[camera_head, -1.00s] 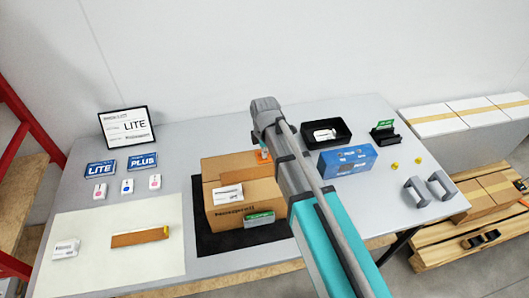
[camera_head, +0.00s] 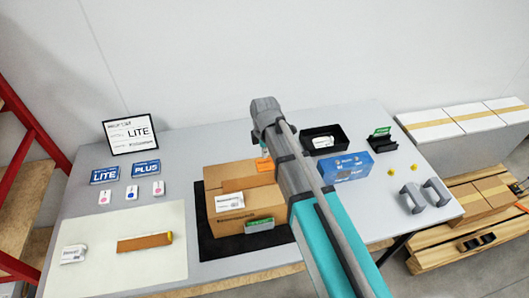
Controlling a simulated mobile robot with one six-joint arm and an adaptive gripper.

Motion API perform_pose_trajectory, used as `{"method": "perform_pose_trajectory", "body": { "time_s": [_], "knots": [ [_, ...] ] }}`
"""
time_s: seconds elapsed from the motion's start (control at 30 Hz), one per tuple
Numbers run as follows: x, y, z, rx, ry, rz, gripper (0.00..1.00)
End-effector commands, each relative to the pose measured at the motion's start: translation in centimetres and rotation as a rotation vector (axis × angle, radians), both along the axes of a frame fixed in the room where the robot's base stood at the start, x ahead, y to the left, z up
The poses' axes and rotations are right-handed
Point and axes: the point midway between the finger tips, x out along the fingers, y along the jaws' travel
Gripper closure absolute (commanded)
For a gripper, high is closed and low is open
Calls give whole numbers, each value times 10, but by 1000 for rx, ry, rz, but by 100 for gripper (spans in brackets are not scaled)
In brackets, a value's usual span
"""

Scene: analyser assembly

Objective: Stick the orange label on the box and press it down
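The cardboard box (camera_head: 245,209) stands closed on a black mat (camera_head: 213,247) in the middle of the table. The orange label (camera_head: 265,164) shows at the back right of the box top, below my gripper (camera_head: 264,151). My arm hides most of the gripper, its fingers and the right part of the box. I cannot tell whether the label is held, touching the box or just above it.
A blue PLUS box (camera_head: 345,166), a black tray (camera_head: 325,138), two grey handles (camera_head: 425,196) and yellow pieces (camera_head: 391,172) are to the right.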

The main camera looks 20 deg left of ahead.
Motion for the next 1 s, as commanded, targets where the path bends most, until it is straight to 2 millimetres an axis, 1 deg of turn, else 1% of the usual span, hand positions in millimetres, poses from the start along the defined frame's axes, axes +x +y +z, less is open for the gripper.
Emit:
{"method": "perform_pose_trajectory", "body": {
  "time_s": [0.03,0.1,0.27,0.87,1.0],
  "knots": [
    [0,0,6,0,0,0,100],
    [0,0,10,0,0,0,100],
    [0,0,15,0,0,0,100],
    [0,-1,15,0,0,-3,100],
    [1,-9,15,0,0,-39,100]
  ]
}}
